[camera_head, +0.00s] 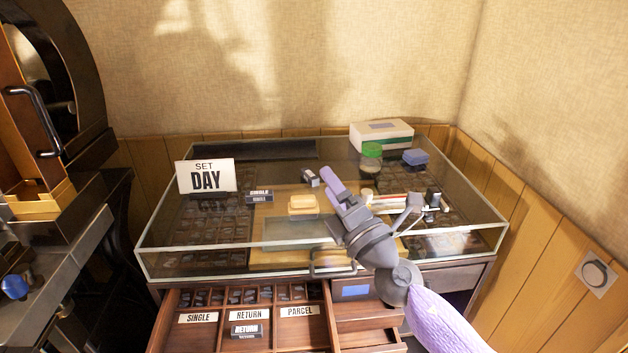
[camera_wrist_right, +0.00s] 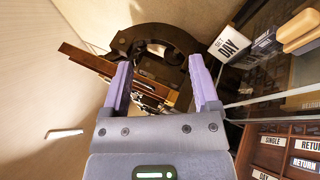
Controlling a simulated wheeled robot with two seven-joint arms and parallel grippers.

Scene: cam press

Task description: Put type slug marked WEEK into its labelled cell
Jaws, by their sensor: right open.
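I cannot read WEEK on any slug. A small grey slug-like block (camera_head: 311,177) with a dark end lies on the glass-walled case, just left of my right gripper's fingertips; its marking is unreadable. A dark slug (camera_head: 259,197) with a pale label that seems to read SINGLE lies farther left. My right gripper (camera_head: 337,187) is above the case, and its two lavender fingers stand apart and empty in the right wrist view (camera_wrist_right: 158,78). The open drawer (camera_head: 277,344) has cells labelled SINGLE, RETURN and PARCEL; a slug marked RETURN (camera_head: 246,330) sits in the RETURN cell. My left gripper is out of view.
A SET DAY card (camera_head: 206,177) stands at the case's left. A dark machine (camera_head: 60,80) stands at far left.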

